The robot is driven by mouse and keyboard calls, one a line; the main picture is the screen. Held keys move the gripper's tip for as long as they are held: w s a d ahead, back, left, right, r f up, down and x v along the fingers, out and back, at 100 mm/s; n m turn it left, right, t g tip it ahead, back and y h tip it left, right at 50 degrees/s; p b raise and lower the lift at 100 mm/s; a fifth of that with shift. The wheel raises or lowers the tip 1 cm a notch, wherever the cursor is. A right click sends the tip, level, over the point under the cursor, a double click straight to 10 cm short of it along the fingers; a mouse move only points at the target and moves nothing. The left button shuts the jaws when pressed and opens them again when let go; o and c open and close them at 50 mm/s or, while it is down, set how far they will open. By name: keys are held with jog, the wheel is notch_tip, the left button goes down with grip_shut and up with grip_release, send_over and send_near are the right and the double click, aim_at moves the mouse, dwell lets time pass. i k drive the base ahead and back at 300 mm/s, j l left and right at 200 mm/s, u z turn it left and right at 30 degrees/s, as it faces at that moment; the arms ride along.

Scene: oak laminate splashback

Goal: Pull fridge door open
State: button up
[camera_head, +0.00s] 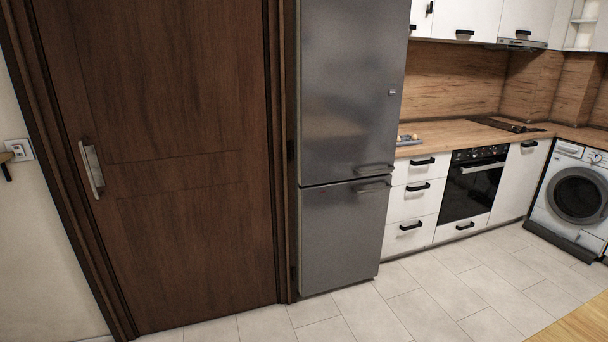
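The fridge (345,120) is a tall grey metal unit left of the counter. Its upper door and lower door (340,240) both look shut, with a thin seam between them. The upper door's handle (375,168) is a short horizontal bar low on its right side. The lower door's handle (374,187) sits just below the seam. My gripper is not in view, so its state and its distance from the fridge do not show.
A dark brown wooden door (175,220) with a metal handle (91,168) stands left of the fridge. White drawers (407,208), an oven (472,187) and a washing machine (575,195) are to the right. The tiled floor (415,305) before the fridge is clear. A wooden surface (580,325) cuts the lower right corner.

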aim_at(350, 53)
jog(key=i, duration=1.9)
